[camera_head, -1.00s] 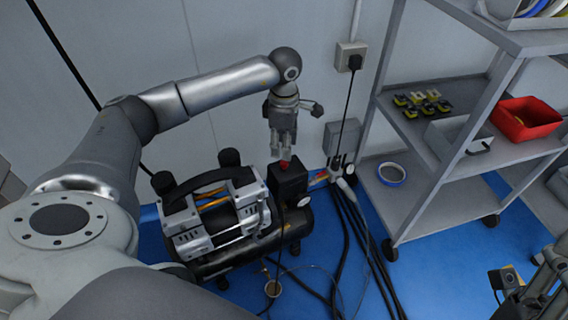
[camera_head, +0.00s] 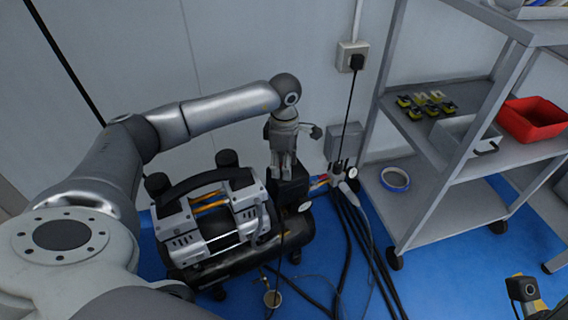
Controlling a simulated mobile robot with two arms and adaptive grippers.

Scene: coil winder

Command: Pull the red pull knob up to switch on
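My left gripper (camera_head: 283,173) points down at the black switch box (camera_head: 291,188) on the right end of the compressor (camera_head: 215,222). Its fingertips are at the top of the box. The red pull knob does not show now; the fingers cover the spot where it was seen earlier. I cannot tell whether the fingers are apart or shut on it. Of my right arm, only a small dark part with yellow shows in the bottom right corner; its fingers cannot be made out.
A grey shelf cart (camera_head: 437,195) stands on the right, holding a red bin (camera_head: 533,121) and a roll of tape (camera_head: 395,180). A wall socket (camera_head: 351,57) has a black cable running down. Hoses and cables lie on the blue floor right of the compressor.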

